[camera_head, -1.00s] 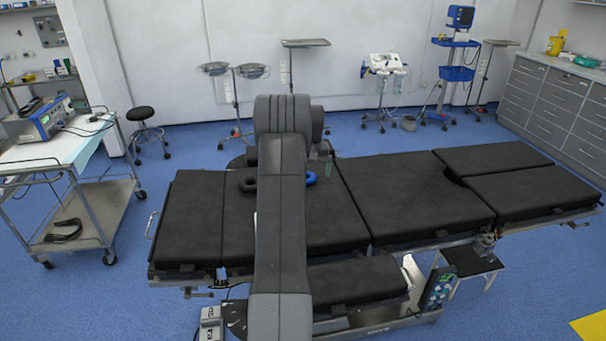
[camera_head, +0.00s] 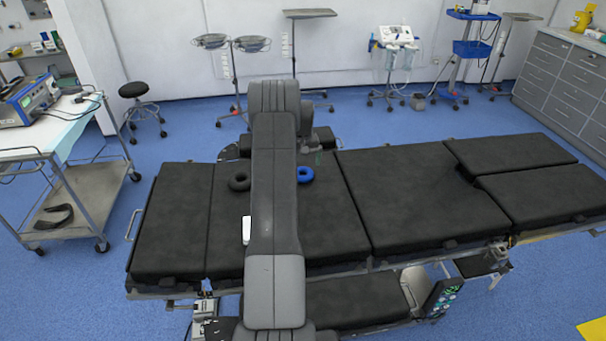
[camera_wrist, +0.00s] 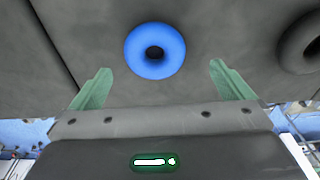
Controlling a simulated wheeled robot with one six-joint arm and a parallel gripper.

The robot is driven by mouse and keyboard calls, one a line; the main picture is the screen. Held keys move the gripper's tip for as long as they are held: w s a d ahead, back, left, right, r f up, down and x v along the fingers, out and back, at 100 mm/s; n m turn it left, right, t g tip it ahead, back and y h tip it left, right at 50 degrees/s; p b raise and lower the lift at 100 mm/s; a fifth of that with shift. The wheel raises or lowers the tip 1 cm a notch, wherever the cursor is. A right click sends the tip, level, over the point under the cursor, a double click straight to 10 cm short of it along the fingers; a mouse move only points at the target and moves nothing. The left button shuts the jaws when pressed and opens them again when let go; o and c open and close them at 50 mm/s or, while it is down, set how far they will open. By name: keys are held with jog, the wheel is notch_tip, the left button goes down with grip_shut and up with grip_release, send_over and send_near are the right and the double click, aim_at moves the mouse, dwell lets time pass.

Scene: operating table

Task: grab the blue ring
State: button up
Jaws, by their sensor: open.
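The blue ring (camera_head: 305,174) lies flat on the black operating table (camera_head: 400,205), just right of my arm in the head view. In the wrist view the blue ring (camera_wrist: 154,51) is near the top middle, beyond and between the two green fingertips. My gripper (camera_wrist: 162,88) is open and empty, with its fingers wide apart. The ring is apart from both fingers.
A black ring (camera_head: 239,182) lies on the table left of my arm; a dark ring (camera_wrist: 301,42) shows at the right of the wrist view. A small white object (camera_head: 246,230) touches my arm's outline. A trolley (camera_head: 62,180) stands left. The table's right sections are clear.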

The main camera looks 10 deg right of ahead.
aim_at(303, 170)
jog(key=shift+w+d+f+p, duration=0.1)
jog(key=shift+f+p, duration=0.25)
jog(key=shift+f, duration=0.5)
jog(key=shift+w+d+f+p, duration=0.15)
jog(key=shift+f+p, duration=0.2)
jog(key=shift+f, duration=0.55)
jog(key=shift+w+d+f+p, duration=0.1)
jog(key=shift+f+p, duration=0.25)
jog(key=shift+f, duration=0.5)
jog(key=c, duration=1.1)
